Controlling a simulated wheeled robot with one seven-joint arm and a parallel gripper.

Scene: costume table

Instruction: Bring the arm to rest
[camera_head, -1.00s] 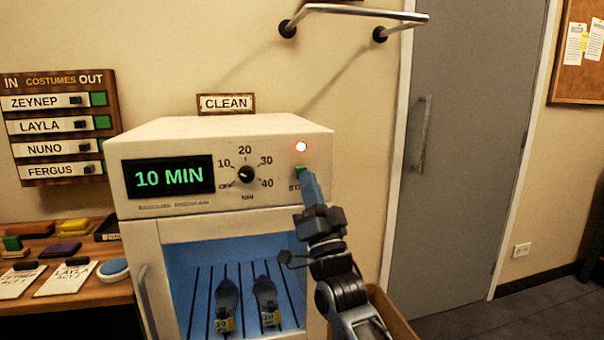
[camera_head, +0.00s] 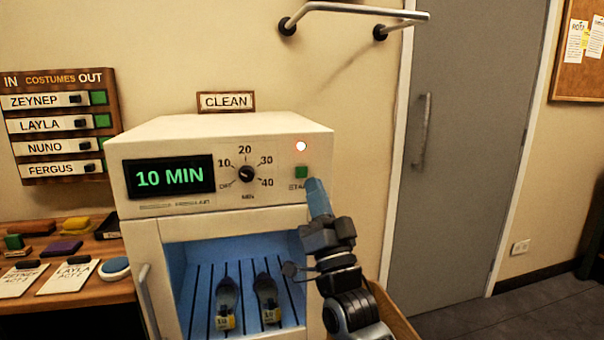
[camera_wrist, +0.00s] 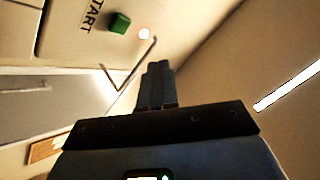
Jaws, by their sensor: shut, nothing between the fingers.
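My gripper (camera_head: 316,190) is shut and empty, in front of the right side of the white cleaning cabinet (camera_head: 270,130). Its tip is just below and to the right of the green START button (camera_head: 301,172). In the wrist view the shut fingers (camera_wrist: 158,68) point away from the camera, apart from the green button (camera_wrist: 120,23). A lamp (camera_head: 301,146) above the button glows. The display (camera_head: 168,177) reads 10 MIN. The dial (camera_head: 246,174) is to its right. Two shoes, a left one (camera_head: 226,297) and a right one (camera_head: 266,291), with yellow tags stand in the lit chamber.
A wooden table (camera_head: 85,295) at left holds cards, sponges and a round blue-white item. A metal rail (camera_head: 350,10) sticks out from the wall above. A grey door (camera_head: 450,150) is at right. A brown box (camera_head: 398,318) stands low behind my arm.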

